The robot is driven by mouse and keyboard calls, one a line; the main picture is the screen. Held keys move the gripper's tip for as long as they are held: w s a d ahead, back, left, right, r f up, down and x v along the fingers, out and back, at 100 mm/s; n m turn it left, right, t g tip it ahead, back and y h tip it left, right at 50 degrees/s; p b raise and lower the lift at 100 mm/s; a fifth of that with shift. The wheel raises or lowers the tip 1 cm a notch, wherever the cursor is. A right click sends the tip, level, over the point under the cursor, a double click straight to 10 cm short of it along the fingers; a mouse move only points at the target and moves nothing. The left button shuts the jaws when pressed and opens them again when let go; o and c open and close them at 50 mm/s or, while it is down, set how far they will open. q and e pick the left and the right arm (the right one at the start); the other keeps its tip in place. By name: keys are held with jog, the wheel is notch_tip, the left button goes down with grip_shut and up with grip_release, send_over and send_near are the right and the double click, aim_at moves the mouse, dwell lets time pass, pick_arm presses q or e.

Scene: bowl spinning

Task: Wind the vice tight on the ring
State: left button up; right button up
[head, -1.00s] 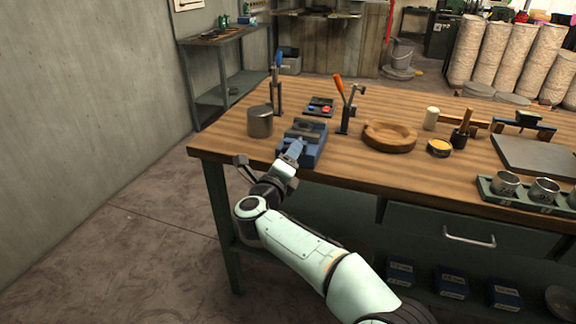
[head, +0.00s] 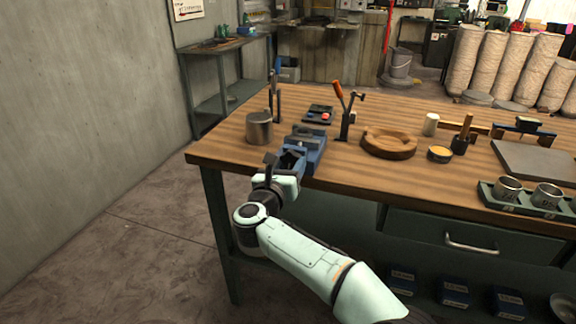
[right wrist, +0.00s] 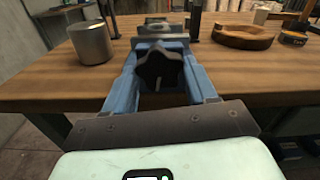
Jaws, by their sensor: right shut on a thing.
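The blue vice (head: 312,152) stands at the near left edge of the wooden bench. It also shows in the right wrist view (right wrist: 160,38), straight ahead. Its dark star-shaped knob (right wrist: 160,68) faces me. My right gripper (head: 287,163) reaches the vice from the bench's front edge. The knob and gripper hide much of the vice's jaws, and I cannot make out the ring. My left gripper is not in view.
A grey metal cylinder (head: 259,128) stands just left of the vice. A lever tool with an orange handle (head: 338,92) and a round wooden ring-shaped block (head: 389,144) stand to the right. A small dark tray (head: 318,114) lies behind.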

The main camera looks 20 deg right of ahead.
jog(key=m, duration=0.5)
jog(key=shift+m, duration=0.4)
dwell(0.4)
jog(key=o, duration=1.1)
jog(key=shift+c, duration=0.2)
jog(key=shift+s+a, duration=0.1)
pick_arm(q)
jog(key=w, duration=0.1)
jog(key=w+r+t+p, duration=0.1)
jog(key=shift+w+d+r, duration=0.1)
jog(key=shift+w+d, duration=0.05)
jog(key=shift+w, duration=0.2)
pick_arm(e)
jog(key=v, duration=1.3)
